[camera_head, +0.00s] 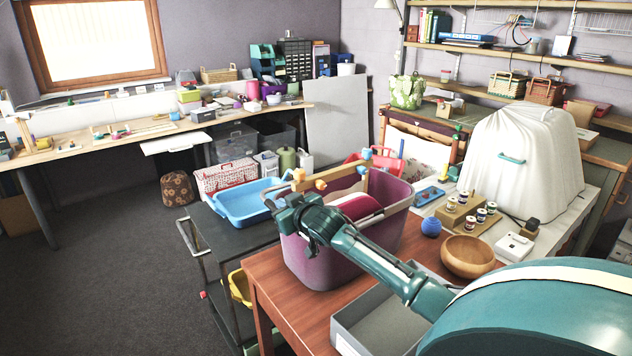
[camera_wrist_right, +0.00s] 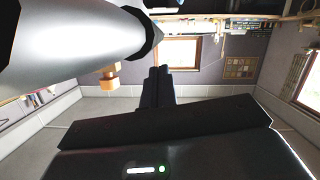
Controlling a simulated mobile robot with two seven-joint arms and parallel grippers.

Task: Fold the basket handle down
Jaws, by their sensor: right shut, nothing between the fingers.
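The purple basket (camera_head: 325,264) stands on the brown wooden table, with something red and white inside it. Its pale wooden handle (camera_head: 336,172) stands up above the rim, with orange and blue knobs at its ends. My right arm reaches across the front of the basket from the right. My right gripper (camera_head: 284,204) is at the basket's left rim, just below the handle's left end; contact is unclear. In the right wrist view its dark fingers (camera_wrist_right: 157,88) are shut and empty, and an orange knob (camera_wrist_right: 110,78) shows beside them. My left gripper is not in view.
A grey tray (camera_head: 345,337) and a wooden bowl (camera_head: 468,256) are on the table right of the basket. A blue tub (camera_head: 243,203) sits on a dark cart at left. Jars on a wooden stand (camera_head: 462,213) and a white-covered shape (camera_head: 525,150) are farther right.

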